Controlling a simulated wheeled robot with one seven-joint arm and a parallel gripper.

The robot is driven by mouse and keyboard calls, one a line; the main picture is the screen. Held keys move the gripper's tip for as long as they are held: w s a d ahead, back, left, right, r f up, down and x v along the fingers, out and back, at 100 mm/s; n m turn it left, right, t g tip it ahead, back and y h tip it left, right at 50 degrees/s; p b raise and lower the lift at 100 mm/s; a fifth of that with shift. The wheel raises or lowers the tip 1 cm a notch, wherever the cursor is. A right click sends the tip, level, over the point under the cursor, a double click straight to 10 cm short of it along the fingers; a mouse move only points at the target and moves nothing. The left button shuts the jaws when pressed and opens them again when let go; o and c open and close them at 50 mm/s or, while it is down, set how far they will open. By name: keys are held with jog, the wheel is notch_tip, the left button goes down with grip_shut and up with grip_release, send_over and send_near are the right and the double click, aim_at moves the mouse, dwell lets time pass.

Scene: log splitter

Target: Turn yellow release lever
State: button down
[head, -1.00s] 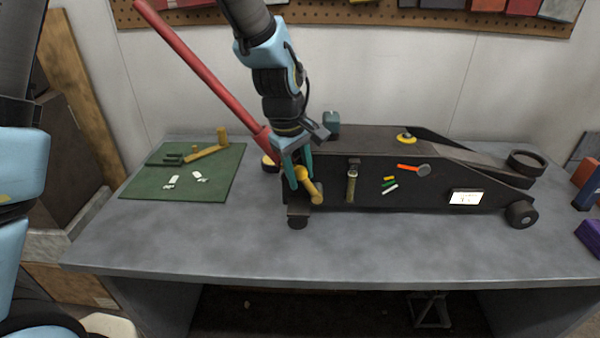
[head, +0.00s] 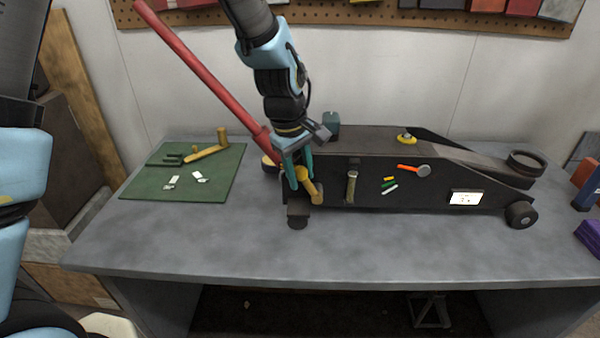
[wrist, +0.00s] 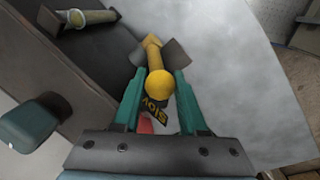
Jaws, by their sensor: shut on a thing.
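The yellow release lever (head: 314,192) is at the left end of the black jack-like machine (head: 440,185) on the grey bench. My gripper (head: 300,184) reaches down from above with its teal fingers on either side of the lever. In the wrist view the yellow lever (wrist: 159,85), with its round knob, lies between the fingertips (wrist: 160,62), and the gripper is shut on it. The finger contact is partly hidden in the head view.
A red handle (head: 205,70) slants up to the left, close beside my arm. A green mat (head: 150,190) with small parts and another yellow lever (head: 208,150) lies at left. The bench front (head: 200,245) is clear.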

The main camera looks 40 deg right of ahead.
aim_at(311, 183)
jog(key=shift+s+d+r+t+y+p, duration=0.4)
jog(key=shift+y+p, duration=0.1)
jog(key=shift+p, duration=0.55)
jog(key=shift+s+d+r+t+y+p, duration=0.1)
jog(key=shift+s+d+t+y+p, duration=0.3)
jog(key=shift+p, duration=0.45)
jog(key=shift+s+d+t+y+p, duration=0.2)
jog(key=shift+d+t+y+p, duration=0.2)
jog(key=shift+t+y+p, duration=0.2)
jog(key=shift+s+d+t+y+p, duration=0.2)
jog(key=shift+d+t+y+p, duration=0.15)
jog(key=shift+t+y, duration=0.25)
jog(key=shift+c, duration=2.3)
grip_release()
jog(key=shift+m, duration=0.3)
jog(key=b+v, duration=0.2)
jog(key=v, duration=0.9)
jog(key=shift+d+b, duration=0.15)
jog(key=shift+b, duration=0.2)
